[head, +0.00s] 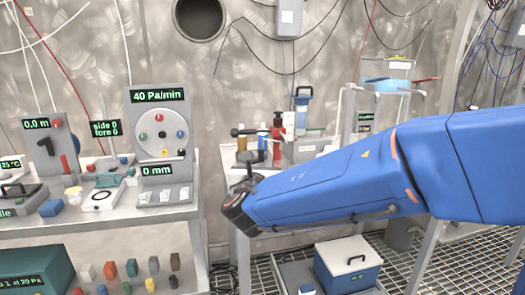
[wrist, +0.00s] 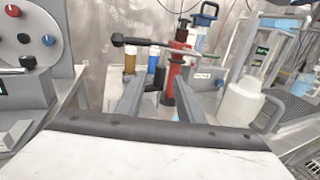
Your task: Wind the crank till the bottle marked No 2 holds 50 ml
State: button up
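A crank-like bar with a dark knob (wrist: 118,40) runs level across the top of a red pump-like column (wrist: 176,78) in the wrist view. The column (head: 277,140) also stands on the right bench in the head view. An amber bottle (wrist: 130,62) and a blue one (wrist: 152,66) stand left of the column. I cannot read a No 2 mark or any level on them. My gripper (wrist: 158,92) is open, with its fingers apart and nothing seen held. In the head view my gripper (head: 243,187) is at the front of this bench, below the knob.
A white jug (wrist: 243,105) stands right of the column in the wrist view. A dial panel (head: 160,135) reading 40 Pa/min stands on the left bench. A green display (wrist: 262,50) is unreadable.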

jog(key=w, duration=0.8)
jog(key=shift+w+d, duration=0.15)
jog(key=shift+w, duration=0.1)
grip_shut()
